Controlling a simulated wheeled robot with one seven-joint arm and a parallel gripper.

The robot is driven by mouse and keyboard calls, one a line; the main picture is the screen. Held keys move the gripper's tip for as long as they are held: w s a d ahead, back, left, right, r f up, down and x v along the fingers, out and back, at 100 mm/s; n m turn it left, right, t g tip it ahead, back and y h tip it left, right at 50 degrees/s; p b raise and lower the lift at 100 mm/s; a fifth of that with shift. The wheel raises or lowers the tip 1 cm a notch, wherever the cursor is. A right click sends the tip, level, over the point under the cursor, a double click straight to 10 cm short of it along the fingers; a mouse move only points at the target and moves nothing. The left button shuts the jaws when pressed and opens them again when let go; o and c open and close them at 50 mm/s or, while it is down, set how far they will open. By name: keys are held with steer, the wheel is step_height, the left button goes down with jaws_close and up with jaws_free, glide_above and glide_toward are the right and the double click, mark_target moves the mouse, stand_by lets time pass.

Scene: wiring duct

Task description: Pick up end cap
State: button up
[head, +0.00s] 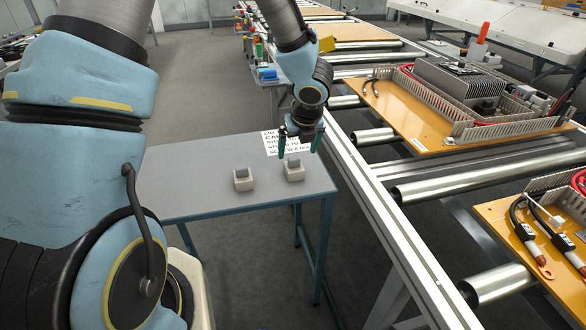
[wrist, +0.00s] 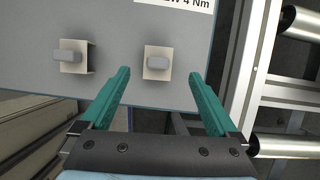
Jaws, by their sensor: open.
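Two end caps stand on the grey table, each a pale block with a darker grey top. The right end cap (head: 294,171) is nearer the table's right edge; it also shows in the wrist view (wrist: 158,62), centred ahead of the fingertips. The left end cap (head: 243,180) also shows in the wrist view (wrist: 70,57), left of the fingers. My gripper (head: 298,146) has teal fingers and is over the back right of the table. In the wrist view my gripper (wrist: 160,75) is open, its fingers spread either side of the right end cap, with nothing held.
The grey table (head: 195,176) has a printed sign (head: 287,142) at its back right. A roller conveyor (head: 390,222) with a metal rail runs along the right, carrying orange boards (head: 405,108) with wiring ducts. The table's left part is clear.

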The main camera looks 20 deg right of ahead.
mark_target(294, 159)
steer(key=shift+x, duration=3.15)
steer(key=shift+a, duration=0.15)
steer(key=c, duration=1.4)
steer(key=shift+r, duration=0.1)
